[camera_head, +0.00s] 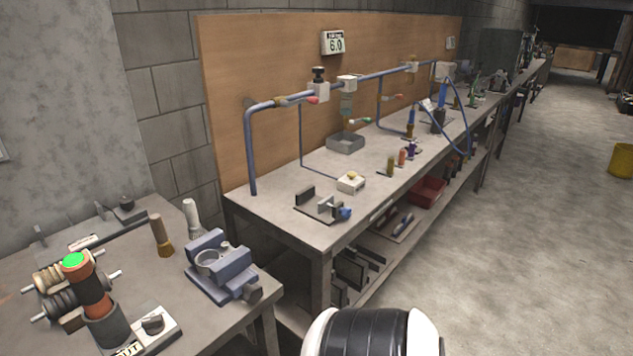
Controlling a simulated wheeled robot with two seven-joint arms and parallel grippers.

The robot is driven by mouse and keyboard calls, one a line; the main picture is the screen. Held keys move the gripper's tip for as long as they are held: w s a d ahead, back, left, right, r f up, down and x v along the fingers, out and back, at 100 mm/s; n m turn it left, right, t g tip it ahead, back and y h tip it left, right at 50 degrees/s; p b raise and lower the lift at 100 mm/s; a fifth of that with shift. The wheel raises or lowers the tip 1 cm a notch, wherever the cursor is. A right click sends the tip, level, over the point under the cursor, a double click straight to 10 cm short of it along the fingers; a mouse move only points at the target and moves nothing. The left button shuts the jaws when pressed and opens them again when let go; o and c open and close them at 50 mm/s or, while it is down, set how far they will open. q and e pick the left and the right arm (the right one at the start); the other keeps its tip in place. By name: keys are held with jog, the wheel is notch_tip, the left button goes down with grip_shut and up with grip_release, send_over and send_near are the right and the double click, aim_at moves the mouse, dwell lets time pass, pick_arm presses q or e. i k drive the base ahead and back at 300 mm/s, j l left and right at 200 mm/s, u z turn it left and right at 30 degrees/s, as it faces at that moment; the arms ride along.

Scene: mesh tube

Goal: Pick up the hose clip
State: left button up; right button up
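A grey metal ring (208,260), which looks like the hose clip, sits at the blue-grey vise (228,268) on the near left bench. I cannot tell whether it is clamped between the jaws or only lies there. Neither of my grippers is in view. Only a black ribbed part with white sides, which looks like part of my own arm, shows at the bottom edge.
A long bench (275,200) with blue piping (249,150) runs back.

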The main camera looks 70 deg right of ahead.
aim_at(204, 255)
jog(key=z, duration=1.65)
